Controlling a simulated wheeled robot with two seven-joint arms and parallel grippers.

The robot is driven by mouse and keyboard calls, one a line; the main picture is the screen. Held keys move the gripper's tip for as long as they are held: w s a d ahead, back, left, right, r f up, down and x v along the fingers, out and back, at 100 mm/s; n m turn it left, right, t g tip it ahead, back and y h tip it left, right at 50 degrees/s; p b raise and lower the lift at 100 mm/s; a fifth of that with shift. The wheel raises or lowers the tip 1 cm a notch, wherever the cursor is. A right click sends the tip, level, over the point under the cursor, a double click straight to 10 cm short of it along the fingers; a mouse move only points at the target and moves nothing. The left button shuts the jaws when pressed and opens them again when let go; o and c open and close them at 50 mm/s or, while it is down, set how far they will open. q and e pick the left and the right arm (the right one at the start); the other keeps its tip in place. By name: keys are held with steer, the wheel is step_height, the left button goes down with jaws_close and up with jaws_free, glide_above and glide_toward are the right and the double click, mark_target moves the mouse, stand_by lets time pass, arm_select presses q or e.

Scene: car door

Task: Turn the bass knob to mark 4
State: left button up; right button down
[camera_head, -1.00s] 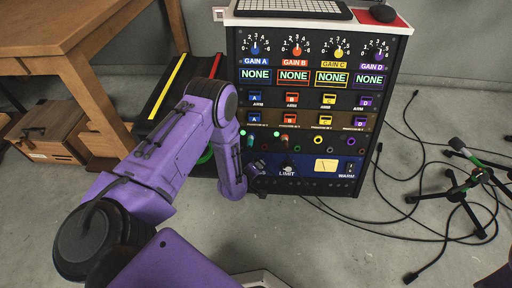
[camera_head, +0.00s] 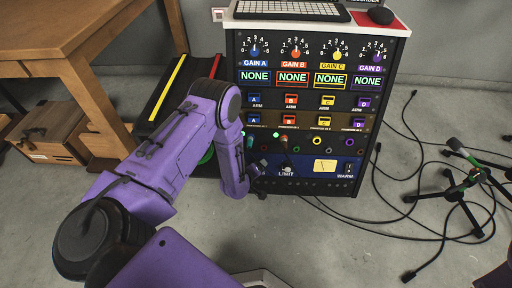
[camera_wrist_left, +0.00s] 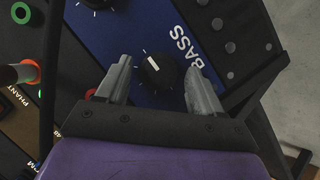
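The bass knob (camera_wrist_left: 158,73) is a round black knob with a white pointer line, on a blue panel beside the word BASS in the left wrist view. White tick marks surround it. My left gripper (camera_wrist_left: 159,64) is open, one finger on each side of the knob. Gaps show between the fingers and the knob, and whether they reach its depth is unclear. In the head view my left gripper (camera_head: 257,169) is at the lower left of the blue panel (camera_head: 309,169), and the bass knob is hidden by my arm. My right gripper is not in view.
Another dark knob (camera_wrist_left: 97,3) is at the top of the wrist view. A jack with a plug (camera_wrist_left: 25,73) and several panel screws are nearby. The rack has gain knobs above. Cables (camera_head: 400,205) and a stand (camera_head: 468,185) are to the right, a wooden table (camera_head: 70,40) to the left.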

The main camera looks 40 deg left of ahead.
arm_select(q)
steer(key=p+v, duration=0.4)
steer(key=v, duration=0.6)
steer(key=shift+s, duration=0.25)
steer(key=shift+r, duration=0.1)
steer(key=s+m+g+y, duration=0.2)
steer(key=s+m+g, duration=0.45)
steer(key=s, duration=1.45)
step_height(320, 180, up, 26)
steer(key=p, duration=2.6)
steer(key=shift+s+d+g, duration=0.25)
steer(key=shift+d+g, duration=0.1)
steer(key=shift+d, duration=0.15)
